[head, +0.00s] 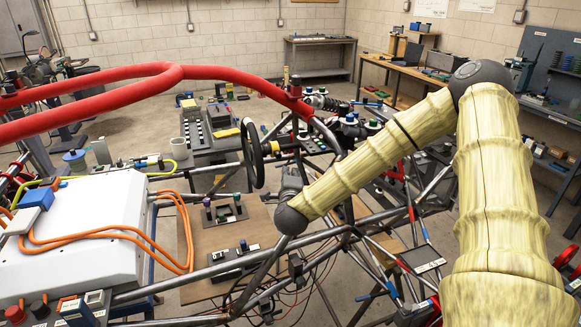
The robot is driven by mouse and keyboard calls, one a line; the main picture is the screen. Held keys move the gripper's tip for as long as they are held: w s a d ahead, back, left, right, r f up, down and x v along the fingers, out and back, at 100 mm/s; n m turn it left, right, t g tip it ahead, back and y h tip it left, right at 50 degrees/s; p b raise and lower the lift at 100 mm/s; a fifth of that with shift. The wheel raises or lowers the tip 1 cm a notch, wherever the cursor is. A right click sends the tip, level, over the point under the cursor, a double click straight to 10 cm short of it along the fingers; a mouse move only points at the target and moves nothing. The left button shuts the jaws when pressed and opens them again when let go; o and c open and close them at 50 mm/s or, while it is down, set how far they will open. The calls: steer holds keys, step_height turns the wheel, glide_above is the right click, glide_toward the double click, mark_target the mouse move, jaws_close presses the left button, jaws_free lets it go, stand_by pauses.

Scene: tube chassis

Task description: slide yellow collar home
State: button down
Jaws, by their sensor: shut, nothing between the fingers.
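My gripper (292,172) is a small dark shape at the end of my arm, just right of the black steering wheel and among the chassis tubes. Its fingers are shut and I see nothing held in them, though the fingertips are hard to make out. A small yellow piece (275,147) shows between the steering wheel and my gripper. I cannot tell whether it is the yellow collar. How any collar sits on its tube is too small to see.
A thick red tube (120,73) crosses the upper left. The steering wheel (252,153) stands close to my gripper. A white box (85,225) with orange cables fills the lower left. Grey chassis tubes (330,237) cross below my forearm. Workbenches (405,72) stand behind.

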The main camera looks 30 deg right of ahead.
mark_target(274, 149)
steer(key=p+x, duration=0.3)
steer(key=x, duration=0.6)
steer(key=shift+d+p, duration=0.15)
steer(key=shift+p, duration=0.15)
steer(key=shift+w, duration=0.1)
steer(key=shift+w+a+b, duration=0.2)
steer(key=shift+a+b, duration=0.75)
steer(key=shift+b, duration=0.15)
